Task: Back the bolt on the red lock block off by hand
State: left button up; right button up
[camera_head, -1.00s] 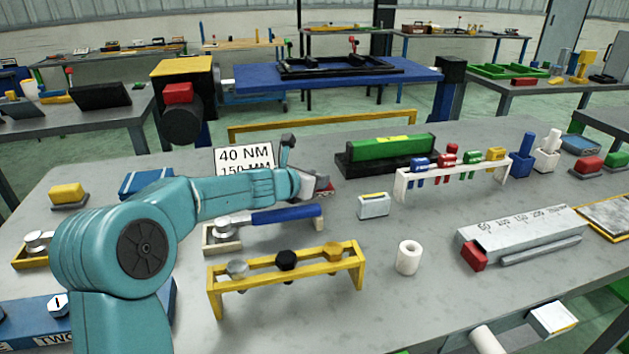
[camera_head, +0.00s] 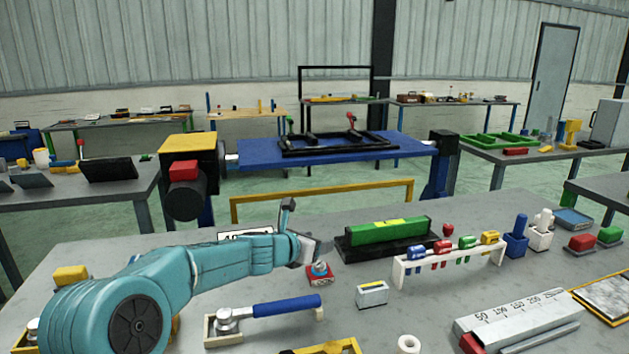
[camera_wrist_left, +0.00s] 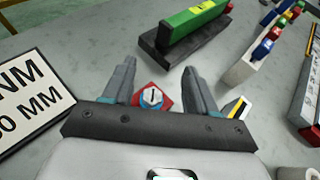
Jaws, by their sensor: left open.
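The red lock block (camera_head: 319,281) is a small red block on the grey bench. It has a blue ring and a pale bolt head on top; the bolt (camera_wrist_left: 152,96) shows a dark line across its face in the left wrist view. My left gripper (camera_head: 304,243) is just behind and above the block in the head view. In the left wrist view my left gripper (camera_wrist_left: 160,68) is open, its two fingers spread with the block showing between them. No contact with the bolt shows. My right gripper is not in view.
A green bar on a black base (camera_head: 388,236) lies right of the block. A sign (camera_head: 232,236) stands partly hidden behind my left arm. A blue-handled wrench (camera_head: 275,309) lies in front, and a rack of coloured pieces (camera_head: 450,262) stands to the right.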

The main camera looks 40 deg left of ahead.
pick_arm(q)
notch_tip(320, 180, up, 13)
jog(key=p, duration=1)
jog(key=s+d+f+m+g+p, duration=0.15)
jog(key=s+f+m, duration=0.25)
jog(key=m, duration=1.3)
jog(key=s+d+f+m+g, duration=0.15)
jog(key=s+f+m, duration=0.25)
jog(key=m, duration=1.3)
jog(key=m+g+p, duration=0.2)
jog(key=p, duration=0.1)
send_near(316, 266)
jog(key=x, duration=0.8)
